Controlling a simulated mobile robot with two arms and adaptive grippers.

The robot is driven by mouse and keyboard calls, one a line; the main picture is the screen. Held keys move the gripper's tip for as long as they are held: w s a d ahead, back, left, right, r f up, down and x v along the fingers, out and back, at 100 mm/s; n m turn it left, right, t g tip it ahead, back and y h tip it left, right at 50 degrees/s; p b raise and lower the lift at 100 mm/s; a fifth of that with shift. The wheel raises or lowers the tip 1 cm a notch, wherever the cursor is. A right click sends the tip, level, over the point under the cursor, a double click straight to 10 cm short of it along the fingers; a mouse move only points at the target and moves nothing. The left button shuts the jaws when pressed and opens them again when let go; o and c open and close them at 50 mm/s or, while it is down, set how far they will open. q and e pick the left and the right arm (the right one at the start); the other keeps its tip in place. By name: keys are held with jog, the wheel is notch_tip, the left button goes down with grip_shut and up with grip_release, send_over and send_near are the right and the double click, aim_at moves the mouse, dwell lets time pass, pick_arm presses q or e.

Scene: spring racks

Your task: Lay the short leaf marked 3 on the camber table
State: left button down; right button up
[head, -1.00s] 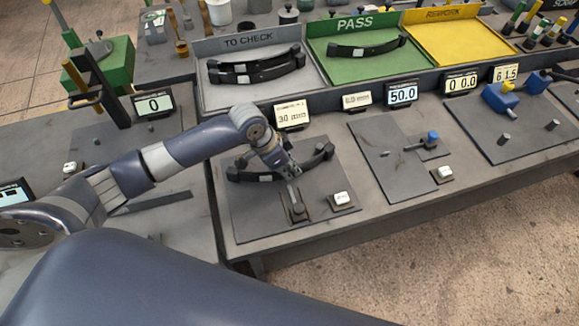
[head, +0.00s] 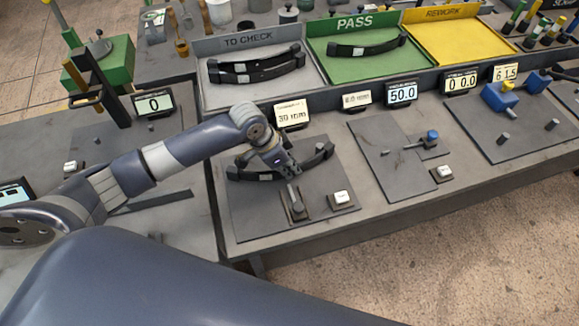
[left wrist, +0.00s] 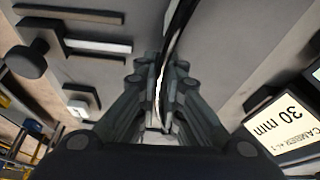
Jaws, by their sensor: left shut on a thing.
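A dark curved leaf (head: 265,177) with a pale label is over the camber table (head: 247,213), the dark plate below the 30 mm display (head: 291,113). The mark on the label is too small to read. My left gripper (head: 287,168) is shut on the leaf near its middle and hides that part. In the left wrist view the leaf (left wrist: 180,30) runs up from between the fingers of the left gripper (left wrist: 165,92). I cannot tell whether the leaf touches the plate. My right gripper is not in view.
The TO CHECK tray (head: 222,97) holds dark leaves, and the green PASS tray (head: 330,75) holds one. The yellow REWORK tray (head: 455,45) is empty. A white button (head: 341,198) and a small slide fixture (head: 296,203) sit at the plate's front.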

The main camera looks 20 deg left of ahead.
pick_arm(q)
jog(key=shift+w+a+r, duration=0.15)
jog(key=shift+w+a, duration=0.1)
jog(key=shift+w, duration=0.35)
dwell(0.5)
jog(key=shift+f, duration=0.25)
jog(key=c, duration=1.8)
grip_release()
jog(key=o, duration=0.6)
jog(key=shift+s+f, duration=0.2)
notch_tip(320, 180, up, 8)
jog(key=p, duration=0.8)
jog(key=shift+r, duration=0.1)
